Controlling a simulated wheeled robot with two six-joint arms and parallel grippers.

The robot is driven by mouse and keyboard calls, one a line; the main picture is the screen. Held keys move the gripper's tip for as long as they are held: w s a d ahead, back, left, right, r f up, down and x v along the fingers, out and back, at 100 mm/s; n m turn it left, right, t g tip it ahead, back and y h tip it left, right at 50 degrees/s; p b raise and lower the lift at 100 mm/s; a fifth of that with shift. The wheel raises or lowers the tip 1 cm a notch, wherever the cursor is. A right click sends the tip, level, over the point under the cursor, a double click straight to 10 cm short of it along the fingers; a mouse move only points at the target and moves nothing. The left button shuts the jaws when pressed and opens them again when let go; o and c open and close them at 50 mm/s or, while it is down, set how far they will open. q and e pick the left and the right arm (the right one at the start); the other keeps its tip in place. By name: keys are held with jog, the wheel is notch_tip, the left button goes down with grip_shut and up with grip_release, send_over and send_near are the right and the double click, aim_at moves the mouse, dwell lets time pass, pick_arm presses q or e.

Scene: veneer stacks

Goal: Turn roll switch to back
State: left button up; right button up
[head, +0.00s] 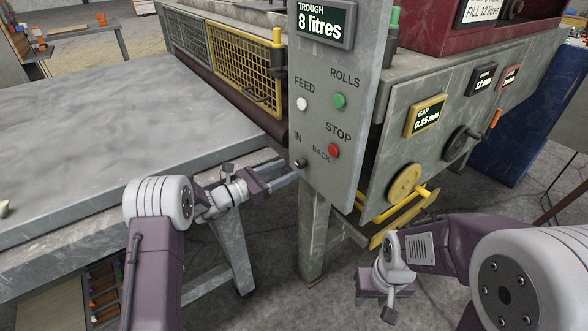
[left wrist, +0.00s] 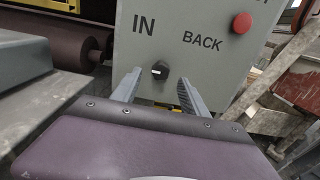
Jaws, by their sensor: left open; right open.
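The roll switch, a small black knob (head: 300,163), sits low on the grey control panel (head: 318,190) between the labels IN and BACK. My right gripper (head: 381,296) is open and hangs low at the right, away from the panel.
A red STOP button (head: 333,150), a green ROLLS button (head: 339,101) and a white FEED button (head: 302,104) are above the switch. A large grey table (head: 90,130) lies left. A yellow handwheel (head: 404,183) and yellow bracket are right of the panel.

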aim_at(298, 165)
pick_arm(q)
jog(key=x, duration=0.3)
jog(key=shift+d+f, duration=0.1)
jog(key=shift+d, duration=0.2)
jog(key=shift+w+d, duration=0.4)
jog(key=shift+d, duration=0.05)
grip_shut()
jog(key=shift+f+m+b, duration=0.1)
jog(key=shift+m+b, duration=0.4)
jog(key=shift+b, duration=0.5)
jog(key=m+b, duration=0.5)
jog(key=b, duration=0.3)
jog(key=m+b, duration=0.5)
jog(key=b, duration=0.3)
jog(key=shift+f+m, duration=0.2)
jog(key=shift+m, duration=0.2)
jog(key=shift+r+m+b, duration=0.25)
jog(key=shift+m+b, duration=0.95)
jog(key=shift+b, duration=0.45)
